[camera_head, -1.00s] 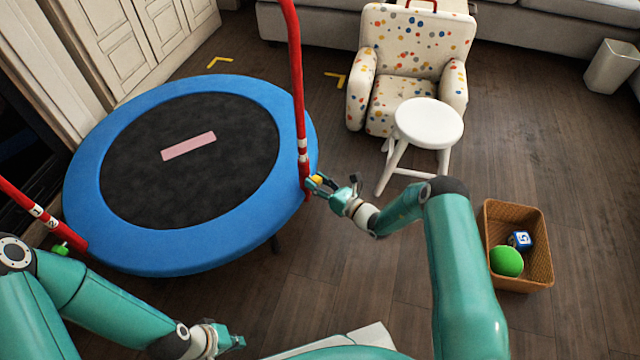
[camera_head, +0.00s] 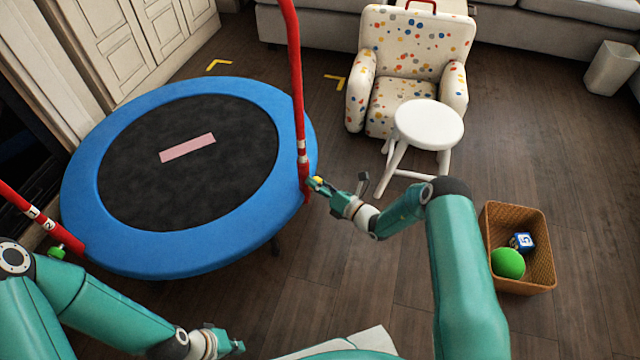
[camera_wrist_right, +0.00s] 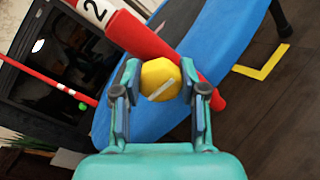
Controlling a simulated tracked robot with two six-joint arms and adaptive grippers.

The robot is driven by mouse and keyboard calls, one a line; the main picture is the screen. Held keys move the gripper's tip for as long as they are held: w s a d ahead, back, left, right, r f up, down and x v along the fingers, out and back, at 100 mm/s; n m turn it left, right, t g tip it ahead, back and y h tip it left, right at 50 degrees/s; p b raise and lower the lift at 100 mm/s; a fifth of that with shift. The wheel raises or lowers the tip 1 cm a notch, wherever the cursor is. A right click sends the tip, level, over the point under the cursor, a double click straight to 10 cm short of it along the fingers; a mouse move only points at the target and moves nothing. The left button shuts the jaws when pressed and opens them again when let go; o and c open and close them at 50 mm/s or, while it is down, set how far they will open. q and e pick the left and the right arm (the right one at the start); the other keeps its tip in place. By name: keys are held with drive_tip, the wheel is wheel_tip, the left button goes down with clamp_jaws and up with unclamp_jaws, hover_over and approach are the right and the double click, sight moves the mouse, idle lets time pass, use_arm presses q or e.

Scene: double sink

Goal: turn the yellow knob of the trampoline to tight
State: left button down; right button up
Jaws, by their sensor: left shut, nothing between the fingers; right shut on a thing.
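The trampoline (camera_head: 95,245) has a blue rim, a black mat and red posts. Its yellow knob (camera_wrist_right: 160,79) sits on the red post (camera_wrist_right: 143,38) nearest my right arm; a pale bar mark crosses the knob's face at a slant. In the head view the knob (camera_head: 317,180) is small and partly covered. My right gripper (camera_wrist_right: 160,84) has one finger on each side of the knob and is shut on it. My left gripper (camera_head: 232,346) is shut and empty at the bottom of the head view, away from the trampoline.
A green knob (camera_head: 57,251) is on the left red post. A white stool (camera_head: 428,124) and a dotted armchair (camera_head: 415,45) stand behind my right arm. A wicker basket (camera_head: 545,262) with a green ball (camera_head: 508,263) and a block stands at the right. A pink strip lies on the mat.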

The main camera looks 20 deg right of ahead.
drive_tip(key=shift+a, duration=0.1)
drive_tip(key=o, duration=1.1)
drive_tip(key=shift+o, duration=0.2)
drive_tip(key=v, duration=1.2)
